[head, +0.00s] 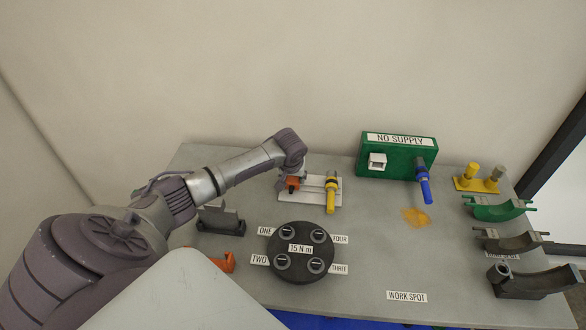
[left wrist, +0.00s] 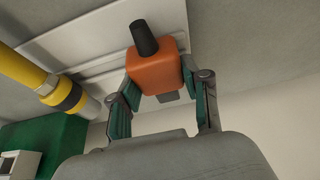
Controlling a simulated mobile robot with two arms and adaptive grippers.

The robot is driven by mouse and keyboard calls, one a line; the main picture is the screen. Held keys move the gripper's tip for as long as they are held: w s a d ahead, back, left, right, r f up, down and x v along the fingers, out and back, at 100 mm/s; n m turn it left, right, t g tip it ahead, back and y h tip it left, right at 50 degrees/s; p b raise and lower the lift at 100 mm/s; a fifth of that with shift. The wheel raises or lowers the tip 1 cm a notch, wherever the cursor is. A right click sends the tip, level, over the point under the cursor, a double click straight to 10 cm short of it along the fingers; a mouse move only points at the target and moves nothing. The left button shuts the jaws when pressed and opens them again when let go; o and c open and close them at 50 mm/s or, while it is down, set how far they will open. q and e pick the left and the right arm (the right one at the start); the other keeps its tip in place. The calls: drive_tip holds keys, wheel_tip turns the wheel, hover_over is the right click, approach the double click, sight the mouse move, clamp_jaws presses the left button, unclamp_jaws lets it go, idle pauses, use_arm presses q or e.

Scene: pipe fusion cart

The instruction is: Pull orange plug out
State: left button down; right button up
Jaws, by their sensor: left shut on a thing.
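The orange plug (left wrist: 155,72) sits between the fingers of my left gripper (left wrist: 162,100) in the left wrist view, with a black stub on it. The gripper is shut on it, one finger on each side. In the head view the orange plug (head: 293,183) shows partly under my left gripper (head: 294,172), at the left end of a pale plate (head: 316,181) on the table. Whether the plug touches the plate or its socket cannot be told. My right gripper does not show.
A yellow connector (head: 331,197) stands close to the right of the plug. The green NO SUPPLY box (head: 397,155) with a blue connector (head: 424,188) is further right. A round black disc (head: 300,252) lies in front. The wall is close behind.

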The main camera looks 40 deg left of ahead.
use_arm(q)
drive_tip(key=shift+f, duration=0.35)
drive_tip(key=shift+c, duration=2.3)
unclamp_jaws()
drive_tip(key=v, duration=1.2)
